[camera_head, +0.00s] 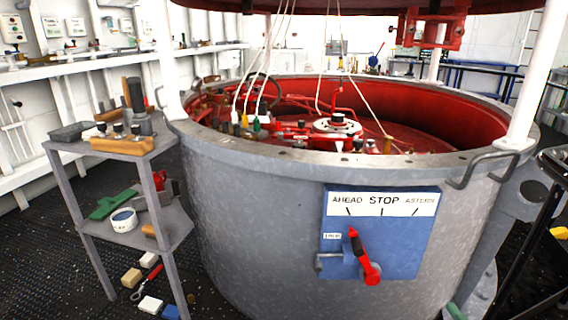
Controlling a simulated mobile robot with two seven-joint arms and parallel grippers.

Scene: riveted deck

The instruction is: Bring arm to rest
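Neither of my arms nor my grippers shows in the head view. A blue control panel (398,245) is fixed to the front of a large round grey tub (260,215). Its white dial plate (381,202) reads AHEAD, STOP and ASTERN. A small grey handle (328,262) sticks out at the panel's left side.
A grey two-level stand (165,232) with tools stands left of the tub. Blocks and a red-handled tool lie on the dark deck (100,285). White posts (525,85) rise at the tub's rim. A black frame (530,235) stands at the right edge.

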